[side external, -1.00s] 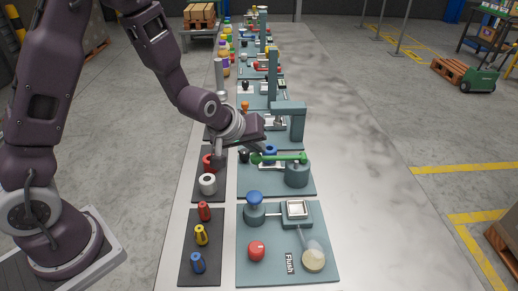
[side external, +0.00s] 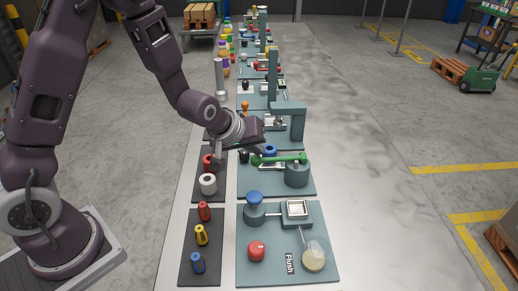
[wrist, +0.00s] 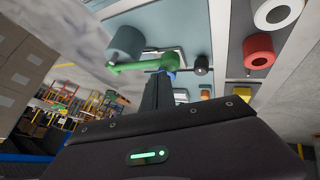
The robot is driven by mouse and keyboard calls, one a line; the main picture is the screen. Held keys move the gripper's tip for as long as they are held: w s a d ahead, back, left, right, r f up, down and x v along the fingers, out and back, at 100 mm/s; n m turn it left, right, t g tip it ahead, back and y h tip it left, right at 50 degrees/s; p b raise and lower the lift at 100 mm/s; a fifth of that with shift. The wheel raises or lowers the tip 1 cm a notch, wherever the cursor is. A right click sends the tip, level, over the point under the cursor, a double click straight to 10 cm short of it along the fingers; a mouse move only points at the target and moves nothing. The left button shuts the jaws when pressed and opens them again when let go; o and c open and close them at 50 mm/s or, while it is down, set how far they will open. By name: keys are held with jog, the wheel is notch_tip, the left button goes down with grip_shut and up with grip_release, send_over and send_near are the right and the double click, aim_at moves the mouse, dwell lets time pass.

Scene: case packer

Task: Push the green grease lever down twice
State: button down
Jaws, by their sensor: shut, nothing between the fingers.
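The green grease lever (side external: 280,158) lies about level across the top of a grey-teal cylinder post (side external: 297,174) on its teal board. Its free end with the round knob points left, towards my arm. My gripper (wrist: 157,92) is shut and empty. In the side view its fingers are over the lever's free end and partly hidden by the wrist. In the wrist view the lever (wrist: 142,67) crosses just beyond the fingertips. I cannot tell whether they touch it.
A blue knob (side external: 270,150) and a small black ball knob (side external: 244,156) are close to the lever. A white roll (side external: 208,184) and a red roll (side external: 208,162) stand on the dark mat to the left. A teal upright press (side external: 297,122) stands behind. The right side of the table is clear.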

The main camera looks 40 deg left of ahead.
jog(key=shift+w+d+r, duration=0.1)
jog(key=shift+r, duration=0.75)
jog(key=shift+w+d+r, duration=0.1)
jog(key=shift+r, duration=0.75)
jog(key=r, duration=0.5)
jog(key=shift+w+d, duration=0.25)
jog(key=shift+d, duration=0.05)
